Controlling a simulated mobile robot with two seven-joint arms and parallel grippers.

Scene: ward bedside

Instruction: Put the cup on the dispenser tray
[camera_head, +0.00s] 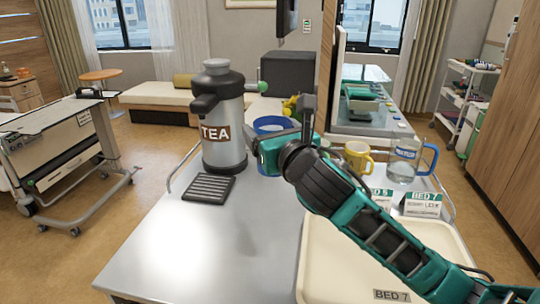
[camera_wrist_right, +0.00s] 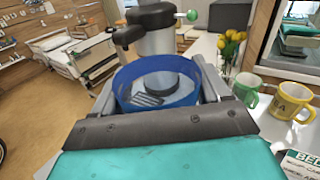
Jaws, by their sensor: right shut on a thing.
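The blue cup (camera_head: 270,124) is held by my right gripper (camera_head: 268,137), just right of the tea dispenser (camera_head: 224,122). In the right wrist view the blue cup (camera_wrist_right: 160,105) sits between the two fingers, its rim facing the camera. The dispenser tray (camera_head: 209,189), a black slatted plate, lies on the counter in front of the dispenser, left of and apart from the cup. In the right wrist view the slatted tray (camera_wrist_right: 149,99) shows within the cup's outline. My right arm hides part of the cup in the head view. My left gripper is not in view.
A yellow mug (camera_head: 357,158) and a clear jug (camera_head: 404,162) with a blue handle stand right of my arm. A green mug (camera_wrist_right: 247,89) shows in the wrist view. A cream tray (camera_head: 322,262) lies at the front right. The counter's front left (camera_head: 190,250) is clear.

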